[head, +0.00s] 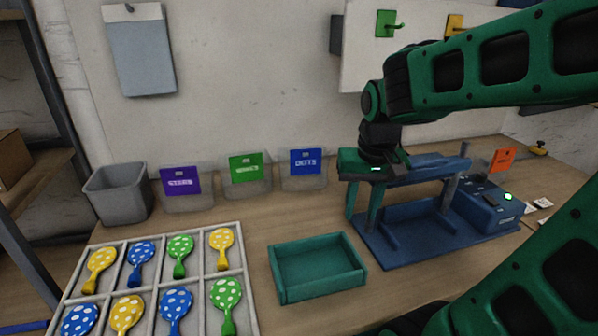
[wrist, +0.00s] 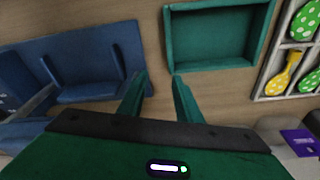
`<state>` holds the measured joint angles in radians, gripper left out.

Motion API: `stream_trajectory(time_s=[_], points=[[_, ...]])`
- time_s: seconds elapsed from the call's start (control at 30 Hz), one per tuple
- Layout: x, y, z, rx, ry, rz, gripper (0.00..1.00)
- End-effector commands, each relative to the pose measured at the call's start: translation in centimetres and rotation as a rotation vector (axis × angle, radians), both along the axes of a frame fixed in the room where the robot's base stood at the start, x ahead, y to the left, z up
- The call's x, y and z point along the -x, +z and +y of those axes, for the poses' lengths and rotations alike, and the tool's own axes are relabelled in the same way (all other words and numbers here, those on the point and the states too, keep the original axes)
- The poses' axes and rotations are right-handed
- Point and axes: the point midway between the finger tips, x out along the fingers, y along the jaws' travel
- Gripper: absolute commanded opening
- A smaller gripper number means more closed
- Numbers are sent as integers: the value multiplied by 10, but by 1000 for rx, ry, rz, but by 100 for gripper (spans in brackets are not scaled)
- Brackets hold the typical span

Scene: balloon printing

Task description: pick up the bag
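A flat grey-blue sheet-like item (head: 140,58) hangs from a hook on the wall at the upper left in the head view. It may be the bag, but I cannot tell for sure. My green gripper (head: 362,216) is right of centre in the head view, pointing down in front of the blue machine (head: 405,232). In the wrist view my gripper (wrist: 158,86) has its two fingers apart with nothing between them. It is well away from the hanging item, which is out of the wrist view.
A green open tray (head: 283,294) sits empty mid-table, left of the machine; it also shows in the wrist view (wrist: 219,66). A divided rack (head: 207,250) of dotted balloons lies left. A grey bin (head: 120,201) and labelled clear containers (head: 247,180) line the wall.

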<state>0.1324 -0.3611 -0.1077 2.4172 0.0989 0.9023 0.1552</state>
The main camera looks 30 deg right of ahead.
Motion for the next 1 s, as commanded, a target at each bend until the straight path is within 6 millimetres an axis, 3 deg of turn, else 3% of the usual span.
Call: stream_trajectory(time_s=[0.03, 0.27, 0.4, 0.5, 0.7, 0.83, 1.0], points=[[-28, 7, 10, 0, 2, -25, 31], [-126, 39, 20, -53, -284, -41, 31], [-193, 52, 31, -100, -495, -43, 31], [-231, 59, 23, -130, -712, -17, 31], [-283, 65, -4, -156, -1129, 47, 31], [-300, 65, -14, -160, -1299, 72, 31], [-308, 60, -20, -160, -1392, 85, 31]])
